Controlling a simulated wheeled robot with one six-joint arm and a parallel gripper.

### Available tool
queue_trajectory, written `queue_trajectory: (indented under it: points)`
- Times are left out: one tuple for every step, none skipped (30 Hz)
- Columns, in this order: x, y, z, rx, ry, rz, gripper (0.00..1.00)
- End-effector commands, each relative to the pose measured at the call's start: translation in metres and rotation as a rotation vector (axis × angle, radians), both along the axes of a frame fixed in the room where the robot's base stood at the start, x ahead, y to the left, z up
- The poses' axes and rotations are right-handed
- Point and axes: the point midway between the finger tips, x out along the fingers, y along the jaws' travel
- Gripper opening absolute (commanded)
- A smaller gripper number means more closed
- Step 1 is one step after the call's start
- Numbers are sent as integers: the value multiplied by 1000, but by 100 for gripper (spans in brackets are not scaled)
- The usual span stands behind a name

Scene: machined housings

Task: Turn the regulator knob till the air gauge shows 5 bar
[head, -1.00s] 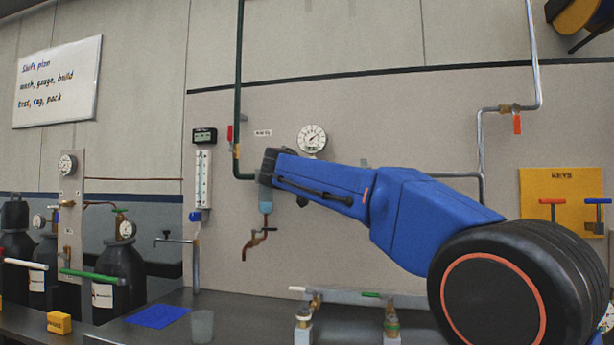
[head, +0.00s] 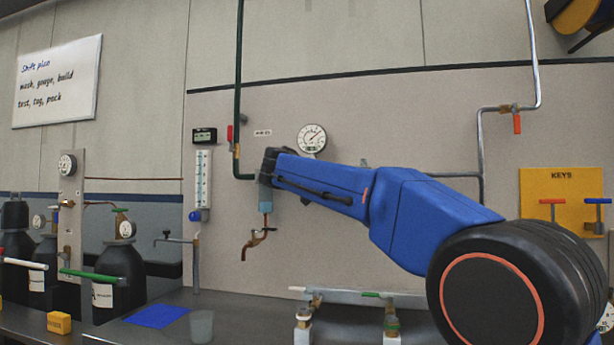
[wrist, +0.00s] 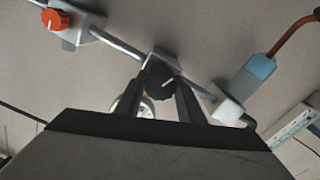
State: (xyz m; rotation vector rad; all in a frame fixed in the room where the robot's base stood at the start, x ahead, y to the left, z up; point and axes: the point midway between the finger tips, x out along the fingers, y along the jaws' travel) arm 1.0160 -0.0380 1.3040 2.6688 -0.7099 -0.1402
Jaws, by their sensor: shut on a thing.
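The air gauge (head: 312,138) is a round white dial on the wall panel, just above my arm in the head view. Its needle points to the upper right; the numbers are too small to read. In the wrist view, a black regulator knob (wrist: 157,84) with a white mark sits between the fingers of my gripper (wrist: 166,90), which is shut on it. Part of a white dial (wrist: 146,108) shows behind the left finger. In the head view my arm hides the knob and the fingers.
An orange knob (wrist: 55,19) is on the same pipe in the wrist view. A blue-bowled filter (head: 266,199) with a copper drain hangs below my wrist. A pipe assembly (head: 345,297) lies on the bench. Gas cylinders (head: 121,262) stand at the left.

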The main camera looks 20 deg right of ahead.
Motion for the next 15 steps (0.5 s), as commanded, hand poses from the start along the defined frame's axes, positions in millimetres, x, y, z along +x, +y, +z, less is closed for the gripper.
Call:
queue_trajectory:
  points:
    - [0,0,0,-29,16,0,12]
    - [0,0,0,-49,28,0,12]
    - [0,1,0,-77,44,0,12]
    - [0,1,0,-100,57,0,12]
    - [0,1,0,-123,71,0,12]
    - [0,1,-1,-155,89,0,12]
    - [0,1,-1,-180,103,0,12]
    - [1,1,-1,-205,117,0,12]
    - [1,1,-1,-238,136,0,12]
    - [1,1,-1,-263,151,1,12]
    - [1,1,-1,-287,165,1,12]
    - [1,2,-1,-320,184,1,12]
    - [1,2,-1,-345,198,1,12]
    - [1,2,-1,-370,212,1,12]
    - [1,2,-2,-402,231,1,12]
